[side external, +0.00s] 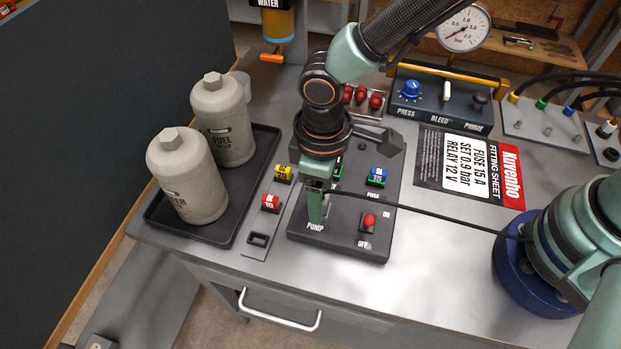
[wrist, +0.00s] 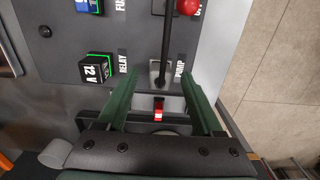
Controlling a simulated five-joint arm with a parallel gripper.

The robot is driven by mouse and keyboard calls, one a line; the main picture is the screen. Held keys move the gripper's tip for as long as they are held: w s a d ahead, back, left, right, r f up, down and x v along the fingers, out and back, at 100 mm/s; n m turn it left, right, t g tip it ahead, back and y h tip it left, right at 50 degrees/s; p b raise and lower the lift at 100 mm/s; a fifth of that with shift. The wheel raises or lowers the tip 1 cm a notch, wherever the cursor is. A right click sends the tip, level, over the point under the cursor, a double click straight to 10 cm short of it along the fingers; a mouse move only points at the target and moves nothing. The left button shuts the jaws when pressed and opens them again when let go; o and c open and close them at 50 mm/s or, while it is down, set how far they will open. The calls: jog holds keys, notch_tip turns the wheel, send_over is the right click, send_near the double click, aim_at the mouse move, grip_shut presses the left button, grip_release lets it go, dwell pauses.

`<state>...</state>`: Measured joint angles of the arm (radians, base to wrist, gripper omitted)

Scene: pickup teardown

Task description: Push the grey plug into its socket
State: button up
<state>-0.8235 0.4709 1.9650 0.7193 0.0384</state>
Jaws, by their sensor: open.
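My gripper (side external: 315,208) is open above the PUMP position at the near left corner of the dark panel (side external: 345,242). In the wrist view its two green fingers (wrist: 160,100) stand apart. A grey square piece (wrist: 158,72) lies beside the PUMP label, at the end of a black cable (wrist: 167,40). It appears to be the plug at its socket, but how deep it sits cannot be told. It lies between and just beyond the fingers, with no visible contact. In the side view my gripper hides plug and socket.
A red-capped switch (side external: 368,221) and a blue block (side external: 377,177) stand on the panel. A strip with a yellow fuse (side external: 283,174) and a red fuse (side external: 270,203) is left of it. Two fuel canisters (side external: 187,175) stand in a black tray (side external: 225,240). The cable (side external: 430,212) runs right.

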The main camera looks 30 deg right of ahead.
notch_tip(320, 180, up, 10)
jog(key=shift+w+a+f, duration=0.1)
jog(key=shift+w+a, duration=0.05)
jog(key=shift+r, duration=0.3)
jog(key=c, duration=0.3)
jog(key=shift+r, duration=0.15)
jog(key=c, duration=0.5)
jog(key=shift+m, duration=0.7)
grip_shut()
jog(key=m, duration=2.2)
jog(key=shift+f, duration=0.3)
jog(key=shift+f+m, duration=0.3)
jog(key=shift+f, duration=3.2)
